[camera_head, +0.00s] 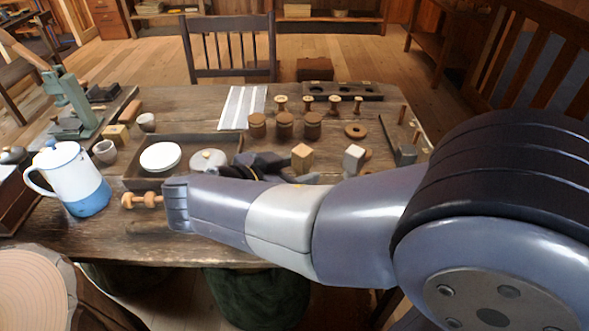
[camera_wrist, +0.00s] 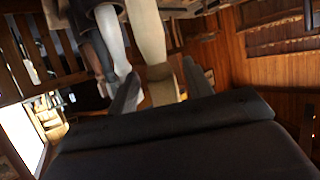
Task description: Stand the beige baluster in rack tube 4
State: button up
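In the wrist view my gripper (camera_wrist: 160,88) has its two dark fingers on either side of a beige turned piece, which I take as the beige baluster (camera_wrist: 152,40). It looks gripped between them, and its far end runs out of the top of the picture. In the head view my arm hides the fingers and most of what they hold. A tan knobbed turned piece (camera_head: 141,200) shows just left of my arm; I cannot tell whether it is the same piece. A dark rack (camera_head: 345,89) with holes lies at the table's back right; no tube numbers are legible.
Several small turned pieces (camera_head: 308,103) stand before the rack, with brown cylinders (camera_head: 284,124) nearer. A tray (camera_head: 225,142), white dish (camera_head: 160,156) and enamel jug (camera_head: 75,178) are at left. A chair (camera_head: 230,42) stands behind.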

jog(key=shift+o, duration=0.2)
jog(key=v, duration=1)
jog(key=shift+s+a+r, duration=0.15)
jog(key=shift+s+a, duration=0.1)
jog(key=shift+a, duration=0.05)
jog(key=x, duration=0.7)
jog(key=p+x, duration=0.1)
jog(key=x, duration=0.2)
jog(key=shift+w+d+r, duration=0.25)
jog(key=shift+w+d, duration=0.05)
jog(key=shift+d, duration=0.05)
jog(key=shift+r+p, duration=0.15)
jog(key=shift+p, duration=0.15)
